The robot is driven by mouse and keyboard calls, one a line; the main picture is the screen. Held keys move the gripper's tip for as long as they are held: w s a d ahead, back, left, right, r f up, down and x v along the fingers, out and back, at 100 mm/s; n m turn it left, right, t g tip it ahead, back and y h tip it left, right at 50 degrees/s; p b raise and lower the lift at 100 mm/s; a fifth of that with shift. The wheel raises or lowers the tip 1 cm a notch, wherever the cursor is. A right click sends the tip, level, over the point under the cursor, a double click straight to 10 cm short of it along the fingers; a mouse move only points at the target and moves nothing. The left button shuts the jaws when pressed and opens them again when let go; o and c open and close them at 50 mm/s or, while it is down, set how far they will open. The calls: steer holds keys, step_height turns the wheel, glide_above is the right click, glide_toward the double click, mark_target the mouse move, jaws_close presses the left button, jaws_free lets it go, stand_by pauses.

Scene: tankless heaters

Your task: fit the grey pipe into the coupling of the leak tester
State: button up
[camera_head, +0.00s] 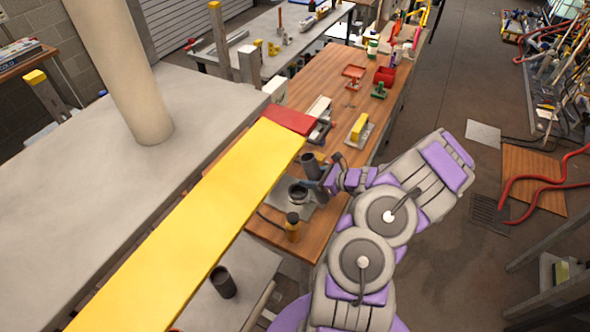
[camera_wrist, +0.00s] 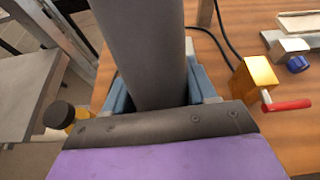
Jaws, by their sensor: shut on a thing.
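My gripper (camera_head: 328,178) is shut on a grey pipe (camera_head: 310,164), which stands roughly upright above the wooden bench. In the wrist view the pipe (camera_wrist: 143,40) fills the space between the blue fingers (camera_wrist: 160,92). In the head view a dark round ring, apparently the coupling (camera_head: 297,193) of the leak tester, sits on a grey plate just below and left of the pipe. The pipe's lower end is hidden by the gripper, so I cannot tell whether it touches the ring. The wrist view does not show the coupling.
A yellow bottle with a black cap (camera_head: 292,228) stands close by the plate. Another dark pipe (camera_head: 223,282) stands on the lower grey table. A yellow block with a red handle (camera_wrist: 258,78) is right of the pipe. A long yellow beam (camera_head: 205,215) crosses the head view.

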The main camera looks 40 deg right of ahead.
steer(key=s+d, duration=0.1)
steer(key=s, duration=0.1)
steer(key=s+d, duration=0.1)
steer(key=s, duration=0.1)
steer(key=s+d, duration=0.1)
steer(key=s, duration=0.1)
steer(key=shift+s+b, duration=0.25)
steer(key=shift+b, duration=0.05)
steer(key=w+b, duration=0.2)
steer(key=w+a+r+t+y+b, duration=0.1)
steer(key=w+b, duration=0.1)
steer(key=w, duration=0.1)
steer(key=w+a+r+n+y+b, duration=0.1)
steer(key=w+b, duration=0.1)
steer(key=w, duration=0.1)
steer(key=shift+w+a+r+t, duration=0.1)
steer(key=shift+a+r+t, duration=0.1)
steer(key=shift+t, duration=0.1)
steer(key=w+a+r+y+b, duration=0.2)
steer(key=w+a+r+b, duration=0.1)
steer(key=w, duration=0.1)
step_height(320, 180, down, 10)
steer(key=b, duration=0.2)
steer(key=shift+w+r+n+t, duration=0.2)
steer(key=shift+n+t, duration=0.1)
steer(key=shift+n, duration=0.1)
steer(key=o, duration=1.2)
steer(key=shift+f, duration=0.1)
